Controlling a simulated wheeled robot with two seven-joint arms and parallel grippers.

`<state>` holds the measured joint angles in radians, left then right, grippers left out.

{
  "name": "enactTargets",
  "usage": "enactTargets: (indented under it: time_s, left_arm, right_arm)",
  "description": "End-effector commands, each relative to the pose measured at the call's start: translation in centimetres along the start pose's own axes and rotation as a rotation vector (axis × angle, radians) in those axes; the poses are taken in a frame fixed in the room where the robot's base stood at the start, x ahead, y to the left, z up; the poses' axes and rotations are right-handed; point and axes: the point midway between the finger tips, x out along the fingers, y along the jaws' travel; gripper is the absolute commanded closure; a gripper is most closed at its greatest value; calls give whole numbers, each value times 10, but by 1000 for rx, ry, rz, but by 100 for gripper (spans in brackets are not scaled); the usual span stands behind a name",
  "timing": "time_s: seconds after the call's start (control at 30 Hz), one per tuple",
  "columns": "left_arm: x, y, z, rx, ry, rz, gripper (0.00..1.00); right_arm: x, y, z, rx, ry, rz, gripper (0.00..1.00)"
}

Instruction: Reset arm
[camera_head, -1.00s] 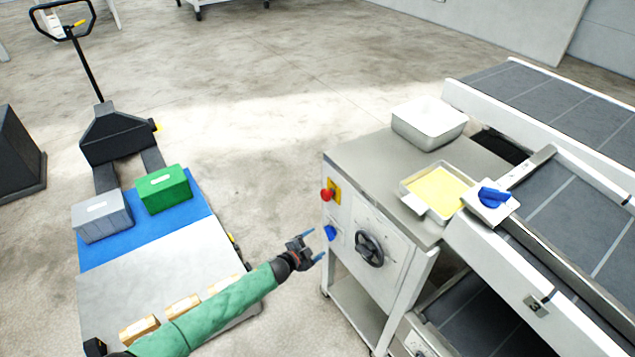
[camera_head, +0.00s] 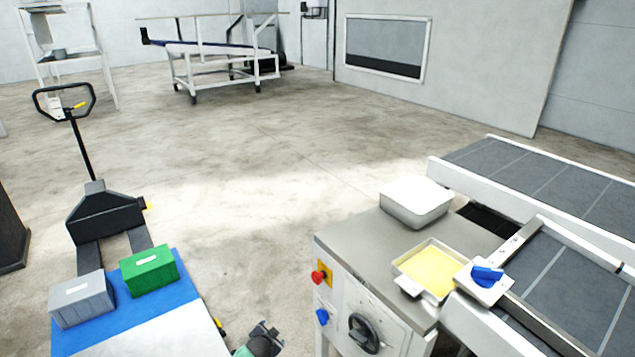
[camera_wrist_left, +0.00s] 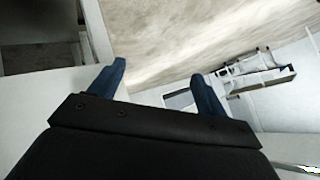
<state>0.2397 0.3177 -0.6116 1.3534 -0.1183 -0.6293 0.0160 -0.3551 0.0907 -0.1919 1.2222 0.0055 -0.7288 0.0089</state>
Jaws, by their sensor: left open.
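My left gripper (camera_head: 265,330) shows at the bottom edge of the head view, between the pallet truck's load and the sheeter's control panel. In the left wrist view its two blue fingers (camera_wrist_left: 160,88) stand apart with nothing between them, so it is open and empty. Most of my left arm is below the head view. My right gripper is not in view. The roller sheeter (camera_head: 345,235) stands at the right, with a red button (camera_head: 318,277), a blue knob (camera_head: 322,317) and a black handwheel (camera_head: 364,333) on its front panel.
On the sheeter are a white bin (camera_head: 416,203), a tray of yellow material (camera_head: 428,270) and a small tray with a blue item (camera_head: 487,275). At left, a pallet truck (camera_head: 103,215) stands by a grey box (camera_head: 82,300) and a green box (camera_head: 148,270). The floor between is clear.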

Motion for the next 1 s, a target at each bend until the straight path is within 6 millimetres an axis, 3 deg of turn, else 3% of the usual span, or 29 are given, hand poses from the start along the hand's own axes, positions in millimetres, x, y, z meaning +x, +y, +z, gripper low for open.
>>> enactTargets:
  time_s: [0.17, 0.47, 0.8, 1.0]
  left_arm:
    - [-7, 36, 61, -137, -126, 49, 24]
    - [-43, 132, 194, -375, -332, 146, 24]
    - [-117, 258, 340, -538, -515, 216, 24]
    - [-168, 330, 398, -572, -605, 263, 24]
  right_arm:
    - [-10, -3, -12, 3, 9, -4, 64]
    - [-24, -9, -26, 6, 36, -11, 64]
    - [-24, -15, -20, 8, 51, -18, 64]
    - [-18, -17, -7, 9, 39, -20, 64]
